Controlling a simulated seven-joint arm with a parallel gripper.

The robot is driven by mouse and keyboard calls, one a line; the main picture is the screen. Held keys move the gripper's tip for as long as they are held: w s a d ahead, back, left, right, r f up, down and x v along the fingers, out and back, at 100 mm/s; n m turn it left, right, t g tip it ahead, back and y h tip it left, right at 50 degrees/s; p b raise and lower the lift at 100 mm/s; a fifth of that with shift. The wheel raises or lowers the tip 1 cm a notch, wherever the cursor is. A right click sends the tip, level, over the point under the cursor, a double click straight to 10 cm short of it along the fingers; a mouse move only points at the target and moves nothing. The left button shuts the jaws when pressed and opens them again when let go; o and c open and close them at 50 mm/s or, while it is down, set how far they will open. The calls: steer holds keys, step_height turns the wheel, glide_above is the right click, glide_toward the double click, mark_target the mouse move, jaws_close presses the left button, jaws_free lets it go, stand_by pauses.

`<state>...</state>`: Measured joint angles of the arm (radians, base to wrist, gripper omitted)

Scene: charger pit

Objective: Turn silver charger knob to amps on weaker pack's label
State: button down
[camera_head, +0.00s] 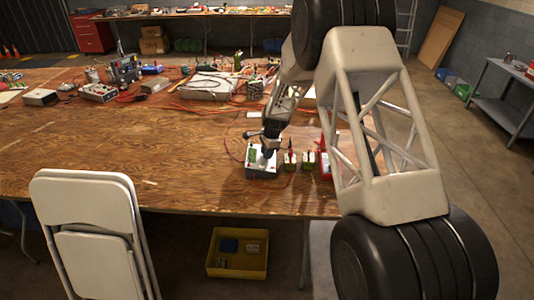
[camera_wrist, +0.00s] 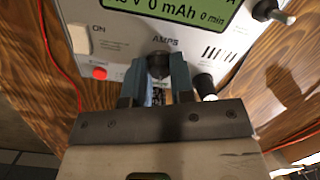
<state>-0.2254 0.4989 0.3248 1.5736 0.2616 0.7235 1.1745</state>
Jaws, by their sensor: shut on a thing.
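The white charger box (camera_head: 261,172) stands near the table's front edge in the head view. In the wrist view its panel (camera_wrist: 119,60) carries a green display (camera_wrist: 170,14) reading "0 mAh 0 min" and the word AMPS. Just below AMPS, a knob (camera_wrist: 158,62) sits between the blue-grey fingertips of my gripper (camera_wrist: 158,75), which is shut on it. The fingers hide most of the knob, and I cannot read its setting. In the head view my gripper (camera_head: 268,150) reaches down onto the charger. Two small green packs (camera_head: 291,162) (camera_head: 309,162) stand right of it; their labels are unreadable.
The panel also has an ON switch (camera_wrist: 78,38), a red button (camera_wrist: 99,73) and a black-and-white connector (camera_wrist: 204,86). A red object (camera_head: 326,165) stands right of the packs. Tools and cables crowd the table's back. The wooden table (camera_head: 130,150) is clear at left.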

steer(key=m, duration=0.4)
steer(key=shift+m, duration=0.4)
steer(key=c, duration=1)
jaws_free()
steer(key=shift+r, duration=0.1)
steer(key=r, duration=0.3)
steer(key=d+r, duration=0.1)
steer(key=r, duration=0.3)
steer(key=shift+d+r, duration=0.2)
steer(key=shift+r, duration=0.05)
steer(key=shift+r, duration=0.1)
